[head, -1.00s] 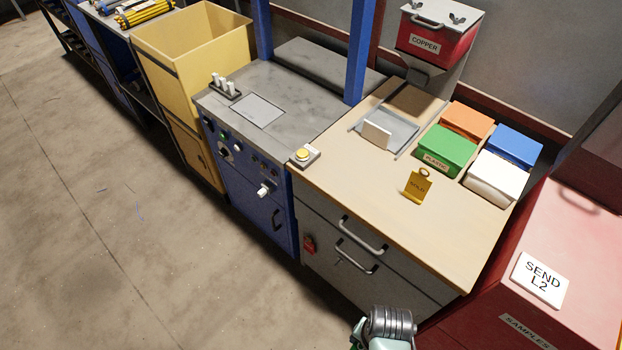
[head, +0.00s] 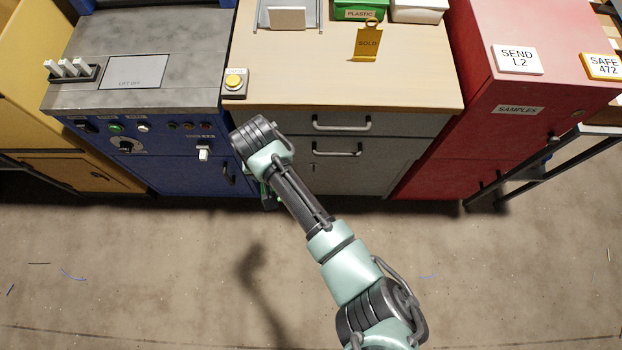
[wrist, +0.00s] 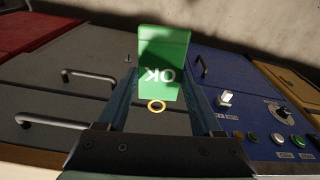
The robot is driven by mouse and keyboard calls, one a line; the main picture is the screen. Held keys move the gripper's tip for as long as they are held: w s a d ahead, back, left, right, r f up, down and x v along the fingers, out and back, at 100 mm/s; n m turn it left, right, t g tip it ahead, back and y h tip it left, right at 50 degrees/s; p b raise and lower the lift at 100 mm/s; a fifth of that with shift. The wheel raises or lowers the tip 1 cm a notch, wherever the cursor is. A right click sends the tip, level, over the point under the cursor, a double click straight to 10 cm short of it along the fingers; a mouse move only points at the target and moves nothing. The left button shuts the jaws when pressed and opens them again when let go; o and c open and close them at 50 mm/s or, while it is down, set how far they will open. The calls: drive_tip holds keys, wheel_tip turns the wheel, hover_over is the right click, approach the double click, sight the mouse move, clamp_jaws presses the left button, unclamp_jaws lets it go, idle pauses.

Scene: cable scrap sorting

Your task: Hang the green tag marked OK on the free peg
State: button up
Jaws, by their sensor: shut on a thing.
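The green tag marked OK (wrist: 162,62) is between the two fingers of my gripper (wrist: 163,84), which is shut on it. In the wrist view its lettering is upside down and a brass ring (wrist: 156,106) shows at its near end. In the head view my forearm hides most of the gripper; only a sliver of green (head: 268,196) shows below the wrist, in front of the seam between the blue console and the grey drawer cabinet. I cannot make out a free peg; a tiny dark fitting (wrist: 128,58) on the grey front is too small to identify.
The grey cabinet (head: 384,150) has two bar handles that stick out. The blue console (head: 165,172) beside it has knobs and a white switch (head: 203,154). A red samples cabinet (head: 470,120) is at right.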

drive_tip(key=w+a+f+n+t+y+b, duration=0.1)
drive_tip(key=w+a+t+b, duration=0.1)
drive_tip(key=a+b, duration=0.4)
drive_tip(key=w+a+f+n+t+b, duration=0.1)
drive_tip(key=w+a+b, duration=0.2)
drive_tip(key=a+b, duration=0.3)
drive_tip(key=s+d+f+m+t+h+b, duration=0.1)
drive_tip(key=s+d+f+m+t+b, duration=0.3)
drive_tip(key=d+f+b, duration=0.75)
drive_tip(key=s+d+f+n+t+b, duration=0.15)
drive_tip(key=d+f+t+b, duration=0.35)
drive_tip(key=d+f+b, duration=0.7)
wheel_tip(320, 180, down, 11)
drive_tip(key=w+a+t+b, duration=0.2)
drive_tip(key=w+t+b, duration=0.1)
drive_tip(key=b, duration=1.5)
drive_tip(key=w+f+p, duration=0.1)
drive_tip(key=w+p, duration=0.2)
drive_tip(key=w, duration=0.6)
drive_tip(key=shift+w+f+m, duration=0.4)
drive_tip(key=shift+m, duration=0.05)
